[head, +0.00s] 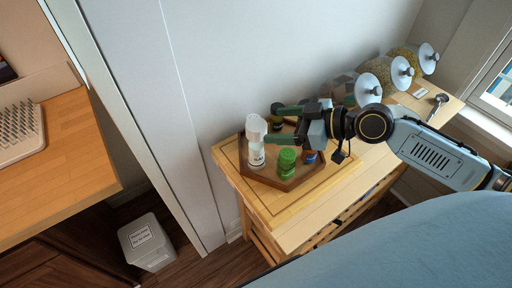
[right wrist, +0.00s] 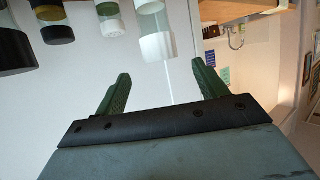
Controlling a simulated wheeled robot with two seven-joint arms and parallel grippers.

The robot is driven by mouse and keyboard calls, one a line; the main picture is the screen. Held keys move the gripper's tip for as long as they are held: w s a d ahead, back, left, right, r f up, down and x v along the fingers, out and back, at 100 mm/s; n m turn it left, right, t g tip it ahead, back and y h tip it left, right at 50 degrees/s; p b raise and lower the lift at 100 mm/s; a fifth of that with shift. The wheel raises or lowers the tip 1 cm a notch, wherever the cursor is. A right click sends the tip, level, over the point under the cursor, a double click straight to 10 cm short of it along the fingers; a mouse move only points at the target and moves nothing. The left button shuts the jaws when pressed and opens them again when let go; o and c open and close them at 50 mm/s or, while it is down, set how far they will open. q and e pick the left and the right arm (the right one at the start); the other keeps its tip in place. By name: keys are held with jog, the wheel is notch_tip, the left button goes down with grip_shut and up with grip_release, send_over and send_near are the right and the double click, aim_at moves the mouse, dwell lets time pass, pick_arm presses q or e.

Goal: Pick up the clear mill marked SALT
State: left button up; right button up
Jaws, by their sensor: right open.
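A white and clear mill (head: 257,152) with small dark lettering stands upright in a wooden tray (head: 270,181) on a small wooden table; the lettering is too small to read. In the right wrist view, what looks like the same mill (right wrist: 153,32) shows at the top, beyond the fingertips. My right gripper (head: 269,125) reaches in from the right, with its green fingers spread and pointing left at the mill's upper part. It is open and empty (right wrist: 160,70). I cannot tell whether a fingertip touches the mill. My left gripper is out of view.
A green-topped jar (head: 287,161) stands in front of the gripper, a dark jar (head: 277,118) behind, and a blue item (head: 310,157) close by in the tray. A white bin (head: 146,242) is on the floor. A wall rises behind the table.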

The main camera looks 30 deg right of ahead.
aim_at(250, 126)
jog(key=x, duration=0.3)
jog(key=shift+w+a+p, duration=0.15)
jog(key=shift+w+p, duration=0.05)
jog(key=shift+p, duration=0.1)
jog(key=p+x, duration=0.1)
jog(key=x, duration=0.3)
jog(key=shift+w+a+f+p, duration=0.15)
jog(key=shift+f+p, duration=0.15)
jog(key=shift+w+a+f, duration=0.25)
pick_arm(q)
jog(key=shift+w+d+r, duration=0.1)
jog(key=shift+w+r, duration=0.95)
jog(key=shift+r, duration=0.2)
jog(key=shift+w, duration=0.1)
pick_arm(e)
jog(key=c, duration=1.5)
